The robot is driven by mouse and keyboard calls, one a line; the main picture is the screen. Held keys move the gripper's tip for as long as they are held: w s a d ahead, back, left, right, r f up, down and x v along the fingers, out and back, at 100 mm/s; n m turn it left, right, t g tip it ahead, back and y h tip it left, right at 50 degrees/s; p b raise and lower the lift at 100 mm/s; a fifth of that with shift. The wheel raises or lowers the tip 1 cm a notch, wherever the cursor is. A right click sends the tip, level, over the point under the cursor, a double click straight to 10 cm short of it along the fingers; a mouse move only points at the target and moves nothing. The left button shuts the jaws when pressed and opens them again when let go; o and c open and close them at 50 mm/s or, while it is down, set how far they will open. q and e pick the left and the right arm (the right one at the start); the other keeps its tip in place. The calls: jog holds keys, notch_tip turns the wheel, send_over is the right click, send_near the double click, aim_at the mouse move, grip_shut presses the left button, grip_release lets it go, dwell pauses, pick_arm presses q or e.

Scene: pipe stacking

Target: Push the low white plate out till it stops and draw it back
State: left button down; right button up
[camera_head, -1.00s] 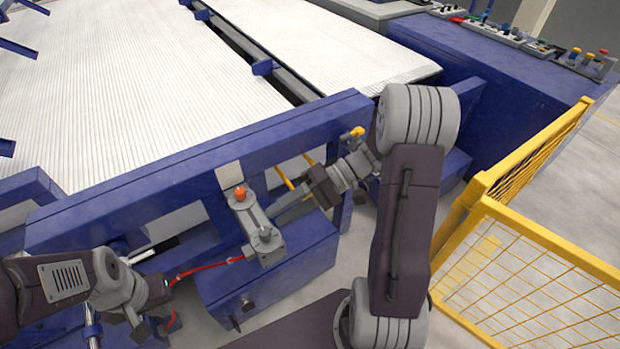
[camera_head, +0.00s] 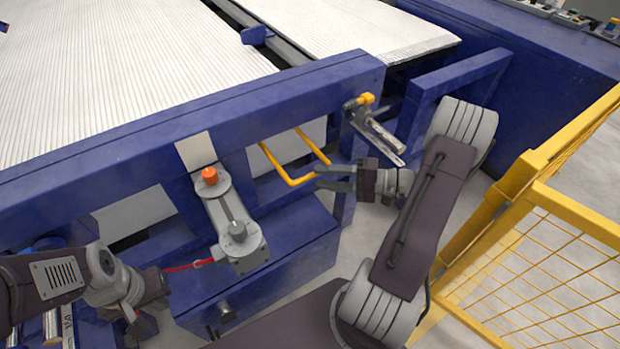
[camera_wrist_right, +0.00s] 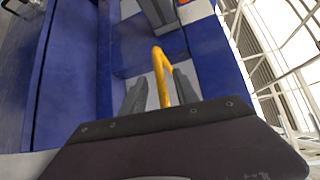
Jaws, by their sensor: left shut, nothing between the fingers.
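The low white plate (camera_head: 300,143) shows in part behind the blue front beam in the head view. A yellow U-shaped handle (camera_head: 290,182) sticks out in front of it. My right gripper (camera_head: 318,178) is open at the right end of this handle. In the right wrist view the yellow handle (camera_wrist_right: 160,70) lies between the two spread fingers (camera_wrist_right: 158,92); whether they touch it I cannot tell. My left gripper (camera_head: 137,325) is shut and empty at the lower left, away from the handle.
A grey lever unit with an orange knob (camera_head: 209,175) stands left of the handle. A bracket with a yellow knob (camera_head: 365,99) is close above my right gripper. A blue box (camera_head: 270,270) lies below. A yellow mesh fence (camera_head: 560,250) stands right.

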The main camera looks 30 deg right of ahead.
aim_at(310, 174)
jog(key=x, duration=0.4)
jog(key=shift+w+a+f+b, duration=0.1)
jog(key=shift+a+b, duration=0.05)
jog(key=shift+b, duration=0.15)
grip_shut()
dwell(1.1)
